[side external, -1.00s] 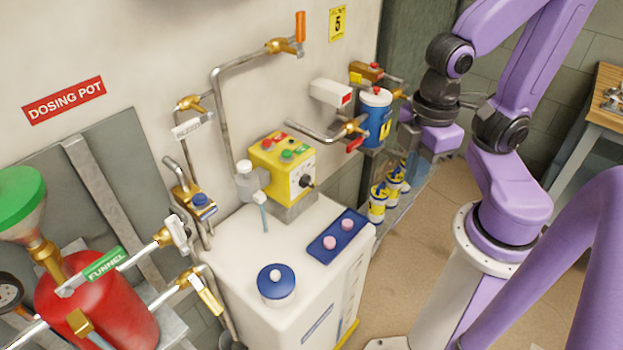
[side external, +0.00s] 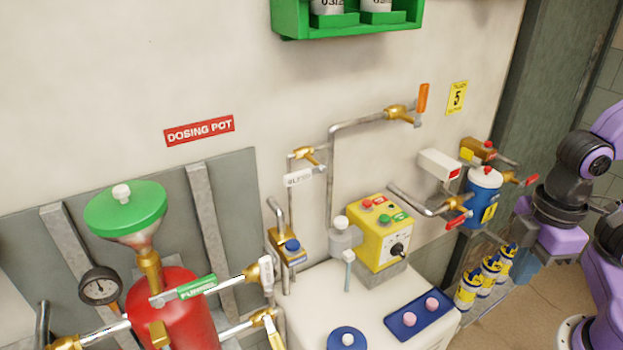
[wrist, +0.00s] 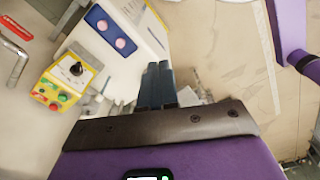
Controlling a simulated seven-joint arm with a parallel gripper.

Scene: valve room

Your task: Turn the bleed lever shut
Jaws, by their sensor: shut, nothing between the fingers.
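A white tagged lever (side external: 298,179) hangs on a brass valve (side external: 308,155) on a thin wall pipe, left of centre in the side view. Its lettering is blurred but looks like "BLEED". It slants slightly across below the valve body. My gripper (side external: 524,266) is at the right of the side view, beside the yellow-labelled bottles and well away from this lever. In the wrist view my gripper's dark blue fingers (wrist: 157,84) are together with nothing between them. I cannot make out the tagged lever in the wrist view.
A yellow control box (side external: 382,230) and a blue tray with pink knobs (side external: 400,325) stand on the white cabinet (side external: 310,290). A blue canister (side external: 482,196), an orange-handled valve (side external: 422,99) and a red-handled valve (side external: 456,222) lie between my gripper and the lever. A red dosing pot (side external: 180,305) stands left.

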